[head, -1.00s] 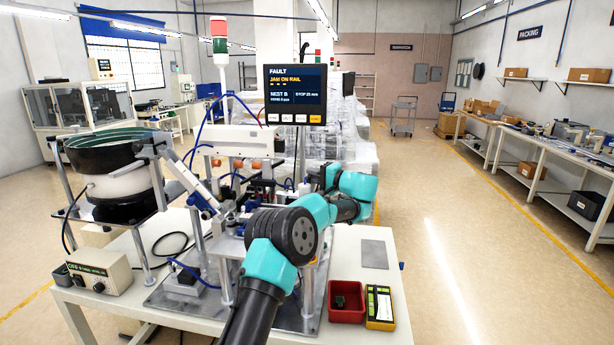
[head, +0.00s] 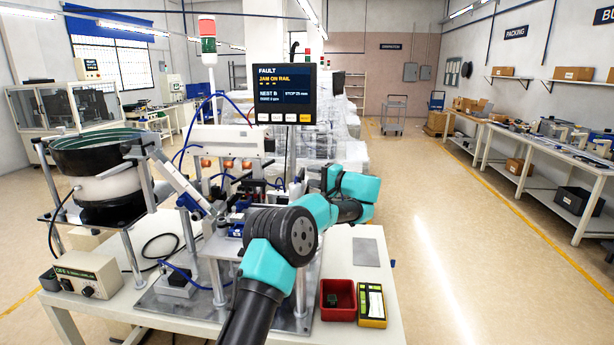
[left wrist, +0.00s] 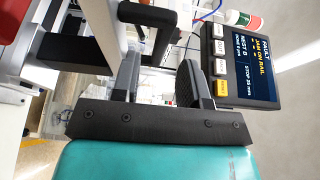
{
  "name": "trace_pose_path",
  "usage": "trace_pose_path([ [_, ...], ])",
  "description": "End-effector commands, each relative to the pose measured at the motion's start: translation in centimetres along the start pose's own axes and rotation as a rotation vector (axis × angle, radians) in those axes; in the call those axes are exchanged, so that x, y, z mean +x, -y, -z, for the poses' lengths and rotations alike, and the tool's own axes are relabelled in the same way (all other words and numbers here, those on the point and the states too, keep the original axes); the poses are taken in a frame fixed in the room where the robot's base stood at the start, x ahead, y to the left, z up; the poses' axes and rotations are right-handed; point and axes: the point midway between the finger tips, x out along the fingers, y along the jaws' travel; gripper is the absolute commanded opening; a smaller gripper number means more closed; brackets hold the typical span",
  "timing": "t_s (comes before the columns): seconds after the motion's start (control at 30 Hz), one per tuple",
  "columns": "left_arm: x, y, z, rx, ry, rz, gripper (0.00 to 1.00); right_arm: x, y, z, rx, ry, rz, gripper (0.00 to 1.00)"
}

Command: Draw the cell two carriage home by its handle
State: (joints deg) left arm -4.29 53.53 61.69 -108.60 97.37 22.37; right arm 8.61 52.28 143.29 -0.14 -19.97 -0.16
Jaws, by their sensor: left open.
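My left gripper (head: 314,180) is small and partly hidden in the head view, above the far part of the feeder station, at the end of my teal arm. In the left wrist view my left gripper (left wrist: 158,75) shows two dark fingers spread apart, with nothing held between them. A black bar like a handle (left wrist: 147,14) on pale posts is just beyond the fingertips, apart from them as far as I can see. I cannot tell for sure that it is the cell two carriage's handle. My arm hides much of the station in the head view. My right gripper is not in view.
A fault screen (head: 286,94) stands behind the station and appears close beside the fingers in the left wrist view (left wrist: 240,65). A bowl feeder (head: 105,165) stands left. A red tray (head: 338,300) and yellow device (head: 372,306) lie at the table's front right. The right floor is clear.

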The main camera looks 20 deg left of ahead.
Motion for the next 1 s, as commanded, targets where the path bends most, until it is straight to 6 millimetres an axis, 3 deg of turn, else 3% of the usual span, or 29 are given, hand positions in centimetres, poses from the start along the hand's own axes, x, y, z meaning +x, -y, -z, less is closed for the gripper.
trace_pose_path([
  [0.6,-11.9,0.0,0.1,0.001,-0.003,0.001,0.4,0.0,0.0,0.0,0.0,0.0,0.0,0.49],
  [0.8,-13.9,0.0,0.1,0.001,-0.002,0.001,0.4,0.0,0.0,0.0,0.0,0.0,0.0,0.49],
  [1.0,-14.3,0.0,0.0,0.001,-0.001,0.001,0.4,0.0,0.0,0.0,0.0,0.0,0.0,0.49],
])
